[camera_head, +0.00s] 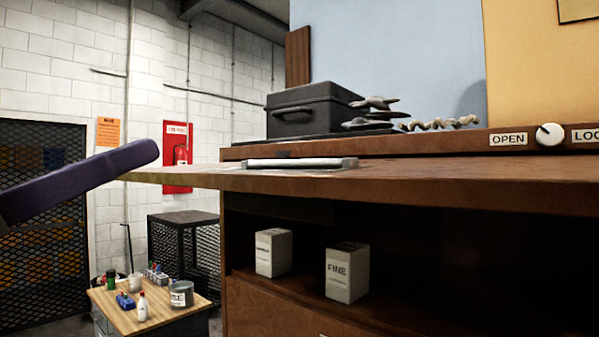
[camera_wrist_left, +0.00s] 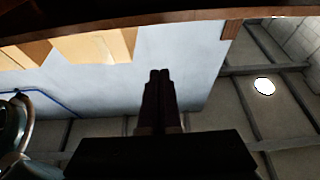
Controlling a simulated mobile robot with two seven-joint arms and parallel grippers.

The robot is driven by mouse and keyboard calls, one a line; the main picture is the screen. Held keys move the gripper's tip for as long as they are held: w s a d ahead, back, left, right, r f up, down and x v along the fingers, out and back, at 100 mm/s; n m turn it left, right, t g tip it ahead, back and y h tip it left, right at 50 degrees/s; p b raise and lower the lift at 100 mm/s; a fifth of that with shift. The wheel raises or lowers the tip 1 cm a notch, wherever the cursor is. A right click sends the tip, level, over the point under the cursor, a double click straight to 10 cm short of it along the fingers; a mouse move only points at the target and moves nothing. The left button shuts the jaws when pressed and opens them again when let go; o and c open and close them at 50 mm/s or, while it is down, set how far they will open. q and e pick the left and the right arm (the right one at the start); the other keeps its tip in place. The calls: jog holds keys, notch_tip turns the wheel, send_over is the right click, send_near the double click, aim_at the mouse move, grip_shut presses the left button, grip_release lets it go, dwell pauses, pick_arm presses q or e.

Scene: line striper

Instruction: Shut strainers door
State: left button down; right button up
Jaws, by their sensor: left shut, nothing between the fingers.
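The strainers door appears to be the brown wooden flap (camera_head: 450,184), which stands open, roughly level, above the shelf compartment. A pale bar-like handle (camera_head: 300,163) lies on its upper face. Inside the open compartment stand a box marked FINE (camera_head: 347,272) and a second pale box (camera_head: 273,252). My left gripper (camera_head: 148,153) is a dark purple shape coming in from the left, its tip close to the flap's far left corner; whether they touch is unclear. In the left wrist view its fingers (camera_wrist_left: 160,78) are together and empty, against a pale blue panel. My right gripper is not in view.
A white knob (camera_head: 549,134) sits between OPEN and lock labels on the ledge above. A small wooden-topped table (camera_head: 155,318) with bottles stands lower left. Below the flap's left end is open space.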

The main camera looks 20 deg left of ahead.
pick_arm(q)
jog(key=r+p+x, duration=0.1)
jog(key=p+x, duration=0.6)
jog(key=x, duration=0.3)
jog(key=f, duration=0.5)
jog(key=shift+s+f, duration=0.2)
jog(key=shift+s, duration=0.05)
